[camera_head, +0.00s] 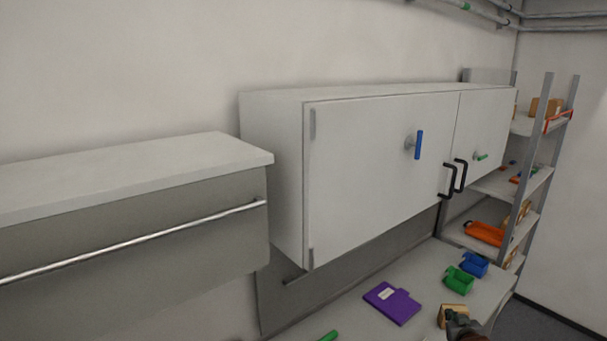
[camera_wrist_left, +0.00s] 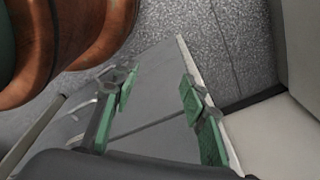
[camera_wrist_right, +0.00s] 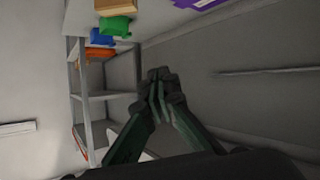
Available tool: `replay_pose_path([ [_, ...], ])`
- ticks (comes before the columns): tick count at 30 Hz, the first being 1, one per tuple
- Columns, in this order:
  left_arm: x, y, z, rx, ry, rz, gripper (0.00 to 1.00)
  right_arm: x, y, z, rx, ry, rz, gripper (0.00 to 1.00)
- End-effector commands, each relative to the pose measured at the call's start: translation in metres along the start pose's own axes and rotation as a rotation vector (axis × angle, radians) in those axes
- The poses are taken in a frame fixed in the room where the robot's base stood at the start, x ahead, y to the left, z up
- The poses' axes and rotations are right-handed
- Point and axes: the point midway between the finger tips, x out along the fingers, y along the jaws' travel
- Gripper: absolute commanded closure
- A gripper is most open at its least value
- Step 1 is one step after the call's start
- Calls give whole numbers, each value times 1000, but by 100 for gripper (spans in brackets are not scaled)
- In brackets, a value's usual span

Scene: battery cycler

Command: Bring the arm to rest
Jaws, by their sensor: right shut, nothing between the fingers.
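My right gripper (camera_head: 463,326) shows at the bottom edge of the head view, in front of a brown box on the worktop. In the right wrist view my right gripper (camera_wrist_right: 159,78) has its fingertips together with nothing between them. In the left wrist view my left gripper (camera_wrist_left: 158,82) has its two green fingers wide apart and nothing between them. A grey panel or surface lies beyond the fingers. The left gripper is not in the head view.
A white wall cabinet (camera_head: 370,165) hangs above the worktop (camera_head: 345,318). On the worktop are a purple folder-like item (camera_head: 392,302), a green bin (camera_head: 458,281), a blue bin (camera_head: 474,264) and the brown box (camera_head: 452,311). A shelf rack (camera_head: 543,130) stands at the right.

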Motion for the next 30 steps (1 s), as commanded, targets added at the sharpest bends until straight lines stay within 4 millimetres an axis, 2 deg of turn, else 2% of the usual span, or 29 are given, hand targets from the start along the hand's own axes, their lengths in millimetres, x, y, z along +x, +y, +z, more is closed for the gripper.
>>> replay_pose_path([
  [1,0,0,0,0,0,0,60,-10,-13,40,-16,-50,-13,100],
  [6,0,-1,0,0,0,-1,60,-59,-47,149,-57,-206,-52,100],
  [9,0,-1,0,0,0,-1,60,-97,-64,209,-73,-299,-76,100],
  [11,0,-1,0,0,0,-1,60,-124,-73,242,-78,-354,-91,100],
  [12,0,-1,0,0,0,-1,60,-144,-78,264,-81,-391,-100,100],
  [15,0,-1,0,0,0,-1,60,-194,-90,311,-84,-482,-121,100],
  [18,0,-1,0,1,0,-1,60,-238,-98,342,-81,-552,-138,100],
  [21,0,-1,0,1,0,-1,60,-272,-102,363,-77,-605,-149,100],
  [30,0,-1,0,1,0,-1,60,-350,-109,400,-57,-721,-170,100],
])
